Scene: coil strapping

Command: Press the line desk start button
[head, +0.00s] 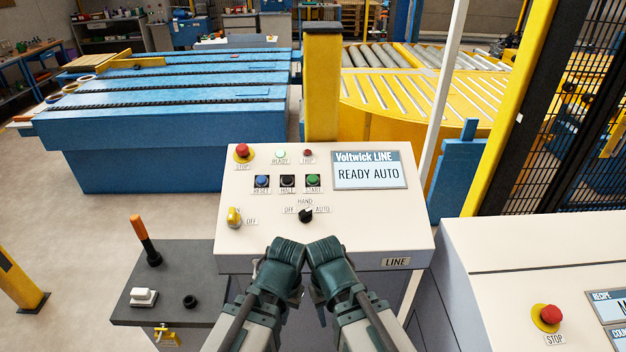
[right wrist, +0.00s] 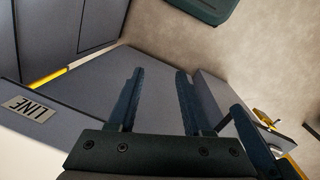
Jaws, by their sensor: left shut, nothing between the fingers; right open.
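The line desk (head: 380,228) stands in front of me with a sloped pale panel. Its green start button (head: 313,181) sits at the right end of a row, beside the black halt button (head: 287,181) and blue reset button (head: 262,181). The display (head: 368,173) reads READY AUTO. My left gripper (head: 286,250) is shut and empty at the panel's lower edge, below and apart from the start button. My right gripper (head: 325,252) is beside it. In the right wrist view its fingers (right wrist: 158,75) are apart with nothing between them.
A red stop button (head: 242,151), a yellow switch (head: 234,216) and a black hand/auto selector (head: 306,215) share the panel. A dark side box (head: 190,312) with an orange-handled lever (head: 145,238) stands left. Another desk (head: 500,250) with a red stop button (head: 547,314) stands right.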

